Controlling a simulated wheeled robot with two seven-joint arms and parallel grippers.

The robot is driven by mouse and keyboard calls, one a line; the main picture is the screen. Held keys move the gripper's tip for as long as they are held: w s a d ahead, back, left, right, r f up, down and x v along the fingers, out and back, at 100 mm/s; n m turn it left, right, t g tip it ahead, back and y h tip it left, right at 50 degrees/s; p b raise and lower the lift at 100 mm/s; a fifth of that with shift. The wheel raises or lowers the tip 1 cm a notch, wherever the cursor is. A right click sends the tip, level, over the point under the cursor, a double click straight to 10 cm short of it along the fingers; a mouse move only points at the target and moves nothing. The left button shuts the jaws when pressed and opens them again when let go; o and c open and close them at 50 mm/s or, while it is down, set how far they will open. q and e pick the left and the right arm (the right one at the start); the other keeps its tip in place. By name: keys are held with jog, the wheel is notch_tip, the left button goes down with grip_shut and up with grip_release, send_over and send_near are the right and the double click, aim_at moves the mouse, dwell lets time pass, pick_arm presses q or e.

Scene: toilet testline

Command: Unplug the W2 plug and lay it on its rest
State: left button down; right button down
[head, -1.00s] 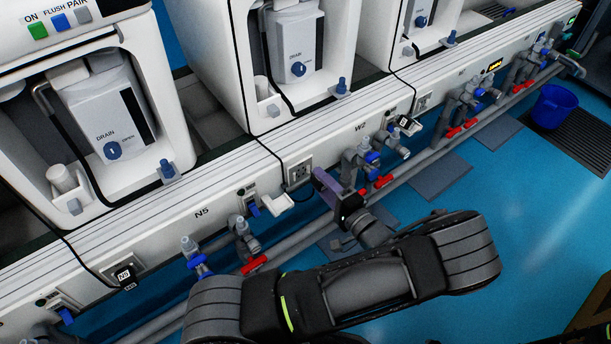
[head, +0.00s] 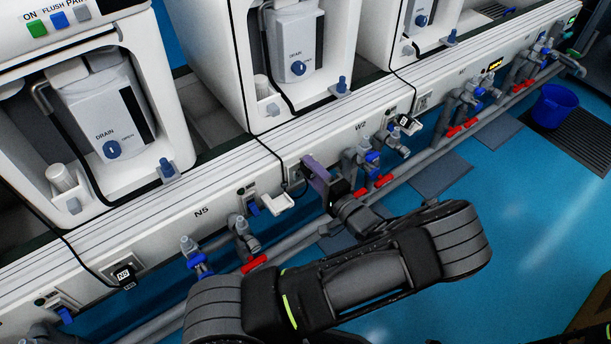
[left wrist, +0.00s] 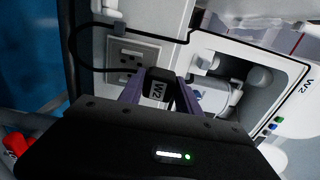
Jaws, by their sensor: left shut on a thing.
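The W2 plug (left wrist: 157,88) is a black block with a white W2 label. In the left wrist view it sits between the purple fingers of my left gripper (left wrist: 155,92), which is shut on it. The outlet (left wrist: 148,52) is behind the plug, with bare slots showing to its upper left. I cannot tell the gap between plug and outlet. In the head view my left gripper (head: 313,170) is at the white panel below the middle machine and hides the plug and most of the outlet. A white tray-like holder (head: 280,203) is just left of it. My right gripper is out of view.
The black cord (left wrist: 80,36) loops left and over the outlet. Pipes with blue and red valves (head: 366,160) run along the panel right of my gripper. Another plug (head: 123,274) is at the lower left. A blue bucket (head: 553,105) stands on the floor far right.

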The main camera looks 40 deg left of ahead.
pick_arm(q)
jog(key=shift+w+a, duration=0.15)
jog(key=shift+a, duration=0.25)
jog(key=shift+s+a+p, duration=0.2)
jog(key=shift+s+p, duration=0.05)
jog(key=shift+s, duration=0.35)
jog(key=shift+s+a+p, duration=0.15)
jog(key=shift+s+p, duration=0.05)
jog(key=shift+s, duration=0.35)
jog(key=shift+s+a+p, duration=0.35)
jog(key=shift+s, duration=0.9)
jog(key=shift+s+a+p, duration=0.4)
jog(key=shift+s, duration=0.8)
jog(key=shift+s+a+p, duration=0.35)
jog(key=shift+s, duration=0.9)
jog(key=shift+f+b, duration=0.95)
jog(key=shift+f, duration=0.5)
jog(key=c, duration=0.8)
grip_release()
jog(key=shift+d, duration=0.1)
